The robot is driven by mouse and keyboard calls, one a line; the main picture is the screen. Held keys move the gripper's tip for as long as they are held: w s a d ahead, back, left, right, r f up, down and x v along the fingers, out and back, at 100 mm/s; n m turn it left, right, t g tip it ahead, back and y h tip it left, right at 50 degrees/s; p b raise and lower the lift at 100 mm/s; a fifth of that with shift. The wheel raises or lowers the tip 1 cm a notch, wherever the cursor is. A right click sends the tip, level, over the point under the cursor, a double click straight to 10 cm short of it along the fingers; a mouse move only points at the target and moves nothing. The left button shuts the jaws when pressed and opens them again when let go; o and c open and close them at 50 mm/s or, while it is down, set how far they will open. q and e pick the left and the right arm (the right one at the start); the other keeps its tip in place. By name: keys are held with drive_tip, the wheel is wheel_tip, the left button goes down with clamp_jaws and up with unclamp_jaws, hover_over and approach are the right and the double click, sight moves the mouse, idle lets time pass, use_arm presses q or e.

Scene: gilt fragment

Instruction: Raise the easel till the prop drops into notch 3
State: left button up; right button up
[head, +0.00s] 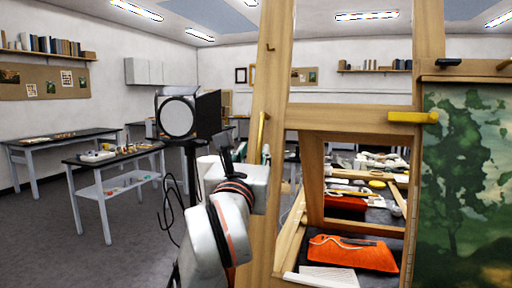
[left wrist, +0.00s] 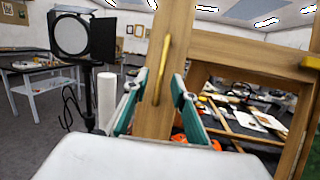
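The wooden easel frame (head: 352,117) fills the right half of the head view; its left post also shows in the left wrist view (left wrist: 176,50). A yellow handle (head: 262,131) is on that post, and a second yellow handle (head: 410,117) is at the right post. My left gripper (head: 246,150) is near the left post. In the left wrist view its teal fingers (left wrist: 156,92) are apart, with the left yellow handle (left wrist: 162,65) lined up between them; I see no contact. I cannot make out the prop or its notches. My right gripper is out of view.
A landscape painting (head: 462,185) stands at the right. Behind the frame is a table with an orange cloth (head: 352,252) and tools. A round-faced lamp (head: 177,117) on a stand is left of my arm. Worktables (head: 110,155) stand farther left, with open floor before them.

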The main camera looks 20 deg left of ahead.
use_arm(q)
drive_tip(key=a+v, duration=0.1)
drive_tip(key=v, duration=0.5)
drive_tip(key=shift+s+d, duration=0.45)
drive_tip(key=shift+d, duration=0.05)
